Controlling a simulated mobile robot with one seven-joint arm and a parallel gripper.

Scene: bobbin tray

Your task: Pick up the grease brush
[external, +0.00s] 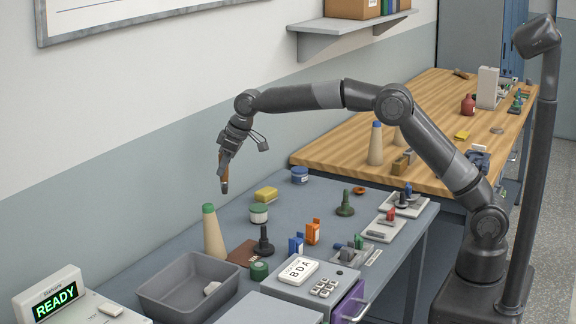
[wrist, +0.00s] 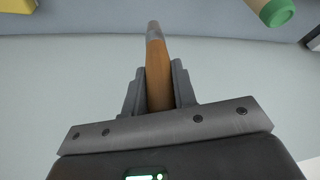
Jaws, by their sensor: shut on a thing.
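The grease brush (wrist: 157,75) has a brown wooden handle with a grey metal end. In the wrist view my gripper (wrist: 158,85) is shut on its handle, with a dark finger on each side. In the external view my gripper (external: 226,158) points down and holds the brush (external: 224,177) upright in the air, clear of the bench, above and behind the green-topped cone. The upper part of the brush is hidden between my fingers.
The cone with a green top (external: 213,235) stands below the brush. A grey bin (external: 150,290), a yellow sponge-like block (external: 266,194) and a white jar with a green lid (external: 258,213) are nearby. The wall (external: 110,130) lies behind. Several small items crowd the blue-grey bench.

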